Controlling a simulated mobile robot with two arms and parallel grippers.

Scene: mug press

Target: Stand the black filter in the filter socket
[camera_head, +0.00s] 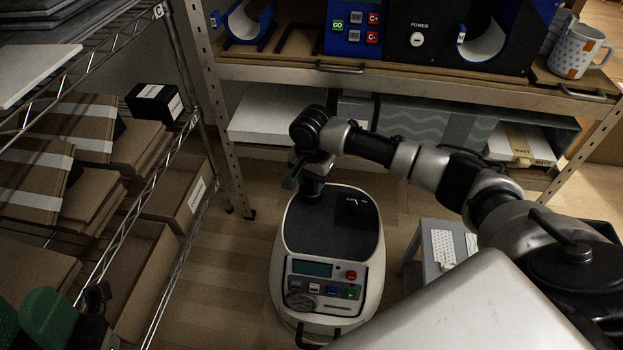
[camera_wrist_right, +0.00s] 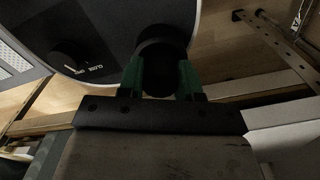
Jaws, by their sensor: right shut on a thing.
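My right gripper (camera_head: 312,186) is shut on the black filter (camera_head: 311,196), low over the left back part of the white machine's (camera_head: 372,262) black top. In the right wrist view the dark round filter (camera_wrist_right: 160,60) sits between the green fingers of my right gripper (camera_wrist_right: 160,78). The filter socket cannot be made out; the filter and gripper may cover it. I cannot tell whether the filter touches the top. Green fingers of my left gripper (camera_head: 28,318) show at the lower left, apart and seemingly empty, partly cut off by the frame.
A wire shelf with cardboard boxes (camera_head: 95,130) stands at the left. A bench (camera_head: 390,82) at the back holds blue and black devices and a patterned mug (camera_head: 577,52). A small grey stool (camera_head: 440,245) stands right of the machine. Wooden floor is clear left of it.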

